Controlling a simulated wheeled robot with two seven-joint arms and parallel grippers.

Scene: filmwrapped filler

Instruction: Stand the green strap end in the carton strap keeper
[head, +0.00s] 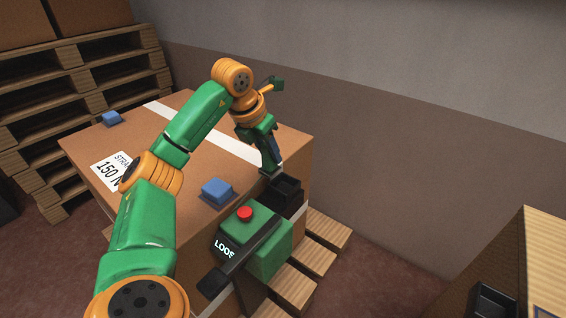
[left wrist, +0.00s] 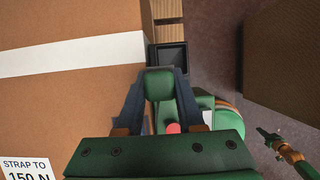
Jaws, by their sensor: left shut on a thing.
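My left gripper (head: 271,168) points down at the carton's near right edge. It is shut on the green strap end (left wrist: 158,84), which shows between its two dark fingers in the left wrist view. In the head view the fingers mostly hide the strap end. The black, open-topped strap keeper (head: 287,192) is at the carton's edge, just right of and below the fingertips; it also shows in the left wrist view (left wrist: 173,55), just beyond the strap end. The strap end appears outside the keeper; I cannot tell their height gap.
The carton (head: 215,135) sits on a pallet and carries a white strap, a label and two blue blocks (head: 217,191) (head: 111,118). A green box (head: 268,248) with a red button (head: 245,213) is beside the keeper. Pallets (head: 85,75) stand behind left; a wooden surface (head: 545,250) is at right.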

